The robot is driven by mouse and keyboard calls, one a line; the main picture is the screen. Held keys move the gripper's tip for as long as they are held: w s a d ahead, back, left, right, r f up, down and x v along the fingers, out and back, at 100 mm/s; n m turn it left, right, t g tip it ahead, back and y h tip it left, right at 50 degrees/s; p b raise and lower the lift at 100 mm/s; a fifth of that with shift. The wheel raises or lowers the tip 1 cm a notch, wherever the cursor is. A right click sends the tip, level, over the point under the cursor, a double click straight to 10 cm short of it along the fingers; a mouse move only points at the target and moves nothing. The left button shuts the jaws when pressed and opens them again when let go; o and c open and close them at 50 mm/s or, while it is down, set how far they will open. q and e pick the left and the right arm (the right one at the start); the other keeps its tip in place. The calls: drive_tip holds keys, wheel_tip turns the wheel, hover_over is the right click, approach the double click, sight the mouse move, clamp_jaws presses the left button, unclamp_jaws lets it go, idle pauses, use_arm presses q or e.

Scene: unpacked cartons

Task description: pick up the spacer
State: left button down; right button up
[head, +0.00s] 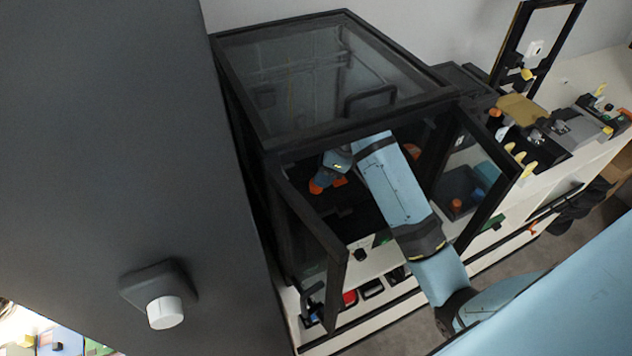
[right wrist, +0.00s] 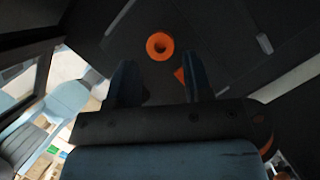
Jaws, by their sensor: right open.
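An orange ring with a dark hole, which looks like the spacer (right wrist: 160,46), lies on a dark surface in the right wrist view. It is just beyond and between the fingertips of my right gripper (right wrist: 162,72). The two dark fingers are apart with nothing between them. In the head view my right gripper (head: 324,178) is inside the dark framed enclosure (head: 330,60), at the end of the blue arm. Orange patches show beside it there, but I cannot tell which is the spacer. My left gripper is not in view.
The enclosure's front doors (head: 310,235) stand open on both sides of my right arm. A second orange piece (right wrist: 180,75) sits close to the right finger, partly hidden. The white bench (head: 590,75) holds several fixtures at right. A large dark panel (head: 120,150) fills the left.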

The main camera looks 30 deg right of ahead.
drive_tip(key=x, duration=0.4)
drive_tip(key=shift+f+p, duration=0.15)
drive_tip(key=shift+p, duration=0.15)
drive_tip(key=c, duration=0.7)
drive_tip(key=shift+r, duration=0.2)
drive_tip(key=shift+r, duration=0.65)
wheel_tip(320, 180, up, 2)
drive_tip(key=shift+r+b, duration=0.1)
drive_tip(key=shift+b, duration=0.4)
drive_tip(key=shift+s+a+b, duration=0.35)
drive_tip(key=shift+s+a, duration=0.05)
drive_tip(key=shift+s, duration=2.6)
drive_tip(key=shift+s+a+b, duration=0.35)
drive_tip(key=shift+s, duration=2.6)
drive_tip(key=shift+s+a+b, duration=0.35)
drive_tip(key=shift+s+a, duration=0.05)
drive_tip(key=shift+s, duration=2.6)
